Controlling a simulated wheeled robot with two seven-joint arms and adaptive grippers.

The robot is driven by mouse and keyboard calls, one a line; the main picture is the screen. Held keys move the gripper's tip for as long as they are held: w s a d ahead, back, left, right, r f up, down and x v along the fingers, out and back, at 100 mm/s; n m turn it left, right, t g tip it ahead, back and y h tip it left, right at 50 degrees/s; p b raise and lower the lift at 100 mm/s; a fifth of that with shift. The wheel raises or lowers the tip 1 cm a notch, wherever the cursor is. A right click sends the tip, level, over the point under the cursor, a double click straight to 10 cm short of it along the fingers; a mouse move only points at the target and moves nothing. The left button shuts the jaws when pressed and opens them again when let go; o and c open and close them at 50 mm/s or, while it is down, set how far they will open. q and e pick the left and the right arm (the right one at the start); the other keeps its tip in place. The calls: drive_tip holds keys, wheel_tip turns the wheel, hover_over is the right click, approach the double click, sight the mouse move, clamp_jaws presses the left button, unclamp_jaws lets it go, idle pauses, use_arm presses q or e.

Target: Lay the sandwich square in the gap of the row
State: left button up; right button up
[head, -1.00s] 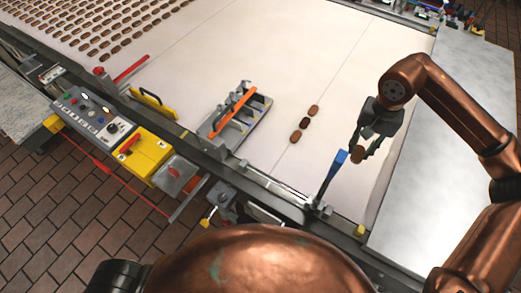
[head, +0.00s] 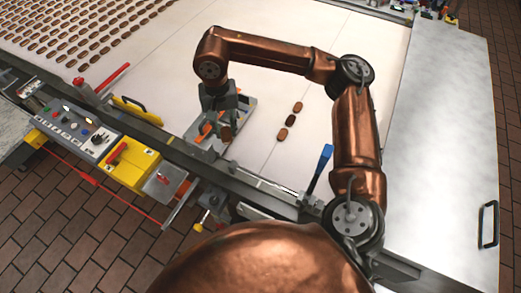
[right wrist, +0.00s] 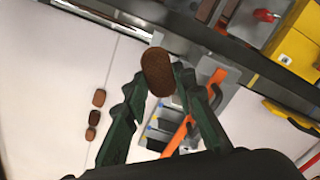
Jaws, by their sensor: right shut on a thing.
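My right gripper (head: 222,122) is shut on a brown, oval sandwich (head: 227,132), held above the metal fixture with orange handles (head: 247,103). In the right wrist view the held sandwich (right wrist: 157,70) is between the dark green fingertips. Three brown pieces lie in a short line on the pale belt (head: 320,60), right of my right gripper: a far one (head: 298,107), a darker middle one (head: 291,120) and a near one (head: 281,134). The line also shows at the left of the right wrist view (right wrist: 94,117). I cannot make out a gap in it. My left gripper is not in view.
Many brown pieces in rows (head: 70,40) cover the belt's far left. A blue lever (head: 320,165) stands at the near edge, by my right arm. A yellow control box (head: 130,163) is at the left. A bare metal plate (head: 440,130) lies at the right.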

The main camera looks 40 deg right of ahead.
drive_tip(key=shift+s+d+f+m, duration=0.15)
drive_tip(key=shift+s+f+m, duration=0.05)
drive_tip(key=shift+m, duration=0.6)
drive_tip(key=s+d+f+m+p, duration=0.2)
drive_tip(key=s+f+m+p, duration=0.15)
drive_tip(key=m, duration=1.05)
drive_tip(key=s+d+f+m+p, duration=0.3)
drive_tip(key=s+m+p, duration=0.15)
drive_tip(key=m, duration=0.85)
drive_tip(key=m+p, duration=0.8)
drive_tip(key=m, duration=0.7)
hover_over(273, 152)
drive_tip(key=f, duration=1)
drive_tip(key=shift+s+a+f, duration=0.2)
drive_tip(key=shift+s+f, duration=0.05)
drive_tip(key=shift+w+d+f, duration=0.1)
drive_tip(key=shift+d+f, duration=0.05)
drive_tip(key=shift+f, duration=0.05)
wheel_tip(273, 152, down, 3)
drive_tip(key=shift+w+d+r+p, duration=0.1)
drive_tip(key=shift+w+p, duration=0.05)
drive_tip(key=shift+p, duration=0.35)
drive_tip(key=shift+f, duration=0.35)
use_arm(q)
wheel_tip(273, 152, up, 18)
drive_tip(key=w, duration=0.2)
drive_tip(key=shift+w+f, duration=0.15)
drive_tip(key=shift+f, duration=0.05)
use_arm(e)
drive_tip(key=shift+f, duration=0.15)
